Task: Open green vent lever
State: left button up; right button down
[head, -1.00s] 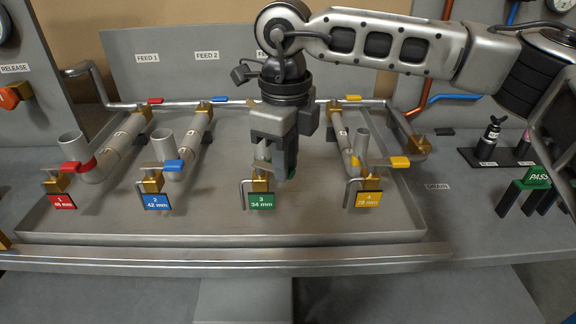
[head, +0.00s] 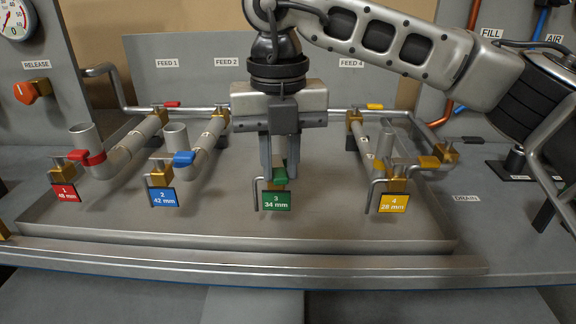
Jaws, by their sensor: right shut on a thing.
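The green vent lever (head: 280,173) sits on the brass valve (head: 276,186) above the green sign marked 3, 34 mm (head: 276,201). My right gripper (head: 279,172) points straight down over this valve, one finger on each side of the green lever. It is shut on the lever, and its fingers hide part of it. My left gripper is not in view.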

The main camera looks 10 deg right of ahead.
pick_arm(q)
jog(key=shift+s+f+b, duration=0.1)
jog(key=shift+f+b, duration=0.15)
jog(key=shift+b, duration=0.05)
pick_arm(e)
jog(key=shift+w+a+m, duration=0.15)
jog(key=shift+a+m, duration=0.3)
jog(key=shift+m, duration=0.65)
jog(key=shift+r, duration=0.1)
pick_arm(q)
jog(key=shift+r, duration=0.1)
pick_arm(e)
jog(key=c, duration=1.3)
grip_release()
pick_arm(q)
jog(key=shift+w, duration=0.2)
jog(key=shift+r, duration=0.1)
pick_arm(e)
jog(key=shift+r, duration=0.2)
pick_arm(q)
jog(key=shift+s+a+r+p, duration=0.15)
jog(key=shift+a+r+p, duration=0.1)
jog(key=shift+p, duration=0.95)
pick_arm(e)
jog(key=shift+r, duration=7.75)
